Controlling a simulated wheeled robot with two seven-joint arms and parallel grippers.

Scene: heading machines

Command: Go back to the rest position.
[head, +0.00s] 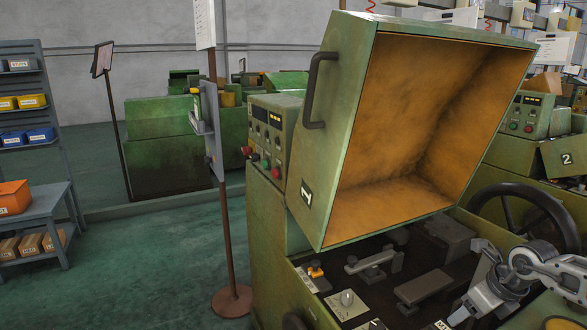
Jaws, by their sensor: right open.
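My right gripper (480,302) shows at the lower right of the head view, over the right part of the open bed of a green heading machine (267,245). Its grey arm comes in from the right edge. The jaws are open and I see nothing between them. The machine's large hood (345,130) is swung up, its orange inside facing right, above and to the left of my right gripper. My left gripper is not in view.
The machine bed holds levers and blocks (423,287). A black handwheel (520,210) stands behind my right arm. A control panel (270,132) and a sign post (222,180) are left of the hood. A shelf with bins (40,215) is far left. Green floor between is clear.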

